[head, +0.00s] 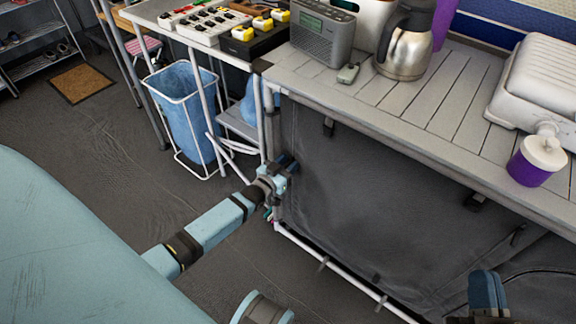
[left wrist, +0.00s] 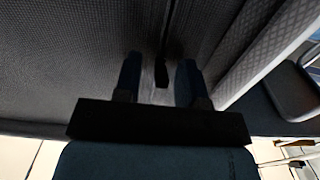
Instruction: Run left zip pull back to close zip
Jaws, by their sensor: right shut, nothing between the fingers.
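A dark grey fabric front (head: 370,200) hangs under the slatted counter in the head view. A small dark zip pull (left wrist: 161,74) shows between the fingers, with gaps on both sides. A dark zip line (left wrist: 166,35) runs up from it along the fabric. In the head view the pull is hidden by the gripper. My right gripper (head: 487,291) is shut and empty in front of the fabric at lower right.
A white frame tube (head: 325,262) runs along the fabric's bottom edge. A blue bin (head: 187,110) in a white wire stand and a folding step (head: 236,124) stand left of the counter. A radio (head: 322,35), steel jug (head: 404,50) and purple container (head: 533,167) stand on the counter (head: 425,92).

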